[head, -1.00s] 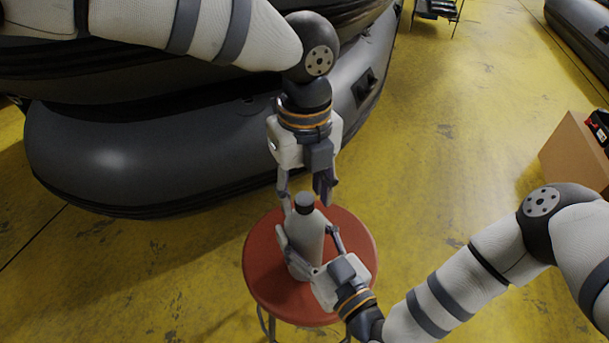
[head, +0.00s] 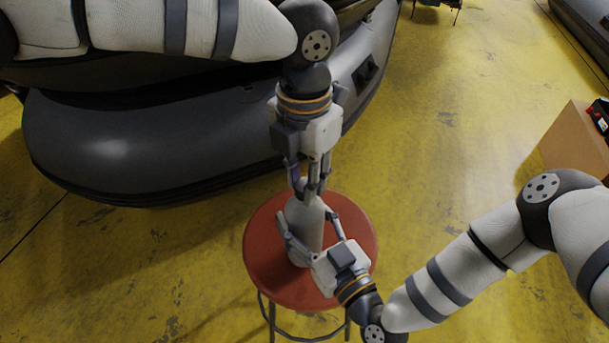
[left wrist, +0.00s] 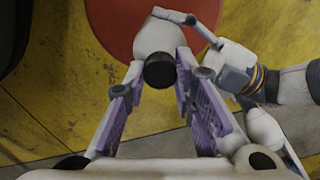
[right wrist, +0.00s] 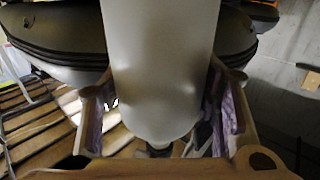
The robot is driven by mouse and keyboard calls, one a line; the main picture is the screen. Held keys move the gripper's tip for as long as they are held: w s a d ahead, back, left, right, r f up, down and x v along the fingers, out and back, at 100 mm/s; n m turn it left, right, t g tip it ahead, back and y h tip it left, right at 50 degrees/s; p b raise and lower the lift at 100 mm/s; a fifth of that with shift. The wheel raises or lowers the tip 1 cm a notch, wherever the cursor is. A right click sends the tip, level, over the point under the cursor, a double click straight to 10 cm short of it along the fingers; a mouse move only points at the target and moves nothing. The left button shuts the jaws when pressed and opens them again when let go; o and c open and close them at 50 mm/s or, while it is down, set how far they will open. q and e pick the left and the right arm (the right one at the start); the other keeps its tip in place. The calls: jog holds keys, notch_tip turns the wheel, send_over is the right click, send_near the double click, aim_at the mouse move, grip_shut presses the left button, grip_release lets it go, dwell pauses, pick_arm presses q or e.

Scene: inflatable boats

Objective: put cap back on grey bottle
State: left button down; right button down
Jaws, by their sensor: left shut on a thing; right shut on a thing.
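The grey bottle (head: 306,228) stands upright on the red round stool (head: 265,262). It also shows in the left wrist view (left wrist: 158,38) and close up in the right wrist view (right wrist: 160,60). A black cap (left wrist: 159,71) sits at the top of the bottle; whether it is fully seated I cannot tell. My right gripper (head: 308,222) is shut around the bottle's body from the front right.
Stacked grey inflatable boats (head: 130,140) lie behind and left of the stool. A cardboard box (head: 572,140) with a red and black item (head: 599,117) is at the right. The yellow floor (head: 440,150) between is clear.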

pick_arm(q)
jog(key=m, duration=0.7)
jog(key=shift+m, duration=0.3)
jog(key=m, duration=0.7)
jog(key=c, duration=1.3)
grip_release()
notch_tip(320, 180, up, 12)
pick_arm(e)
jog(key=shift+c, duration=2.4)
grip_release()
